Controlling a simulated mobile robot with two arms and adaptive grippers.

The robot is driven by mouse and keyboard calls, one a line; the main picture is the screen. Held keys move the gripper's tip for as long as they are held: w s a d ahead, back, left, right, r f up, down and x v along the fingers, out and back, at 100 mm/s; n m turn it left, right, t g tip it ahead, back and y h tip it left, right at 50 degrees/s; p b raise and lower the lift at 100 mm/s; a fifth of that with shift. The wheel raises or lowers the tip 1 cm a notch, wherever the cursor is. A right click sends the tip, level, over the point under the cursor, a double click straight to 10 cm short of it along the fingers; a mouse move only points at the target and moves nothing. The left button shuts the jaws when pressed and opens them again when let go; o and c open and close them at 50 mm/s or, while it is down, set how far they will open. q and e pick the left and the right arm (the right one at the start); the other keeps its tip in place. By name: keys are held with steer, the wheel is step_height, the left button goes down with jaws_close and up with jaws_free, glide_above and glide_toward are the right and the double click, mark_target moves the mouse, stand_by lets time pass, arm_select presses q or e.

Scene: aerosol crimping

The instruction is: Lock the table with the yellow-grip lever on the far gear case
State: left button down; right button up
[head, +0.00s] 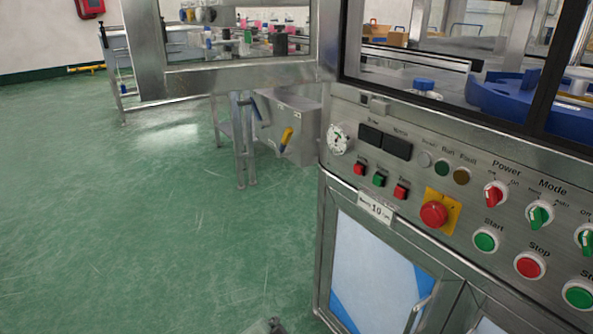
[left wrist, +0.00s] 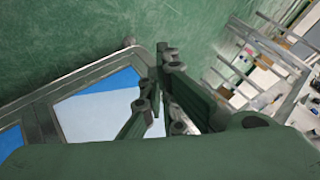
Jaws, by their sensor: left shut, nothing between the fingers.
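The yellow-grip lever (head: 287,137) slants up from the side of the grey gear case (head: 302,121), in the middle distance of the head view, left of the control panel. A dark bar stands near it at the case's left end. My left gripper (left wrist: 158,80) shows in the left wrist view, shut and empty, with the cabinet front beside it and green floor beyond. I cannot pick out the lever in that view. My right gripper is in neither view.
The control panel (head: 461,179), with several buttons, red and green knobs and a red emergency stop (head: 433,214), fills the right. Below it is a cabinet door (head: 372,262). A metal-framed window stands above the gear case. Green floor (head: 120,220) is clear at left.

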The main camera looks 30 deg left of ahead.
arm_select(q)
steer(key=w+a+r+m+t+y, duration=0.25)
steer(key=w+a+r+t, duration=0.2)
steer(key=w+r, duration=0.25)
steer(key=m+t, duration=0.8)
steer(key=m, duration=0.4)
glide_toward(288, 142)
steer(key=s+d+f, duration=0.4)
steer(key=d, duration=0.3)
steer(key=shift+t+h, duration=0.25)
steer(key=shift+t, duration=0.1)
steer(key=shift+s+a+r+x, duration=0.2)
steer(key=shift+a+x, duration=0.15)
steer(key=shift+x, duration=1.85)
steer(key=shift+s+a+r+x, duration=0.15)
steer(key=shift+a+x, duration=0.2)
steer(key=shift+x, duration=1.85)
steer(key=shift+s+a+r+x, duration=0.1)
steer(key=shift+s+a+x, duration=0.2)
steer(key=shift+x, duration=1.9)
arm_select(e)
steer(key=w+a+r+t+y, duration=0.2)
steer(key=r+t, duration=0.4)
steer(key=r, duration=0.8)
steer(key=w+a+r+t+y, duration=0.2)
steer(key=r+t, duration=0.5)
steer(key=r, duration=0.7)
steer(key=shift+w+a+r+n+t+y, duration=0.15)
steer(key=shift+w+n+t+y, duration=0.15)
